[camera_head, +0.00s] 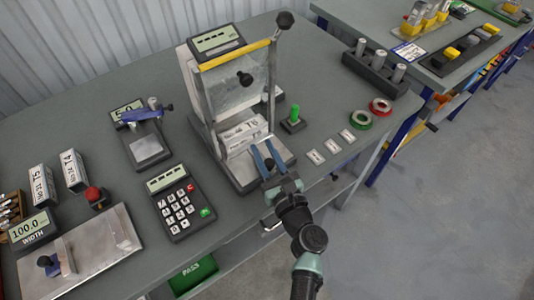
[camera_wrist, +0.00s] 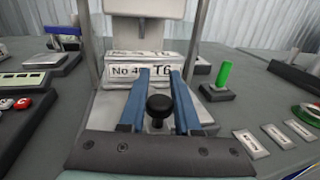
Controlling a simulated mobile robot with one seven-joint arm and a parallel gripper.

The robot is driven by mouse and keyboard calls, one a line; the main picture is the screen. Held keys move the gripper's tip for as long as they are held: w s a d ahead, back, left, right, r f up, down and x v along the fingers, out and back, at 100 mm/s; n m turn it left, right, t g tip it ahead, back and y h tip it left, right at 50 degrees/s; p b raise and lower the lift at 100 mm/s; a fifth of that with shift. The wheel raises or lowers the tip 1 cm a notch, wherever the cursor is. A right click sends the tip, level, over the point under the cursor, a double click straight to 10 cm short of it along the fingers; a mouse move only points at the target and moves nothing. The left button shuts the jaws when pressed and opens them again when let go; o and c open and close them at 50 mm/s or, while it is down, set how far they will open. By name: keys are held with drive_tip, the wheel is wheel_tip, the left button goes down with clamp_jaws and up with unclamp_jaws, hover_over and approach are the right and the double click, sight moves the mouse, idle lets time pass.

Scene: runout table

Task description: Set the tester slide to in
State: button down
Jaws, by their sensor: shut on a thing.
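The tester (camera_head: 222,75) stands at the back middle of the table, with a display on top, a clear guard with a yellow top edge, and a lever. Its slide (camera_head: 245,172) is a light plate at the front, and a block (camera_head: 244,133) marked T6 sits on it. In the wrist view the block (camera_wrist: 135,70) is just beyond my fingertips. My gripper (camera_head: 263,155) reaches over the slide from the front. Its blue fingers (camera_wrist: 159,75) are on either side of the slide's black knob (camera_wrist: 158,105) and shut on it. The knob is hidden in the head view.
A green button (camera_head: 294,114) stands right of the tester, with several small labels and two tape rolls (camera_head: 360,119) beyond it. A keypad (camera_head: 182,201) and a small gauge (camera_head: 147,144) are to the left. Bare table lies between the keypad and the tester.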

sight(252, 134)
drive_tip(key=x, duration=0.3)
drive_tip(key=shift+s+a, duration=0.15)
drive_tip(key=shift+a, duration=0.15)
drive_tip(key=c, duration=0.6)
unclamp_jaws()
drive_tip(key=shift+s+d, duration=0.1)
drive_tip(key=shift+s, duration=0.05)
drive_tip(key=b+v, duration=0.1)
drive_tip(key=v, duration=1.1)
drive_tip(key=shift+s, duration=0.4)
drive_tip(key=shift+d, duration=0.1)
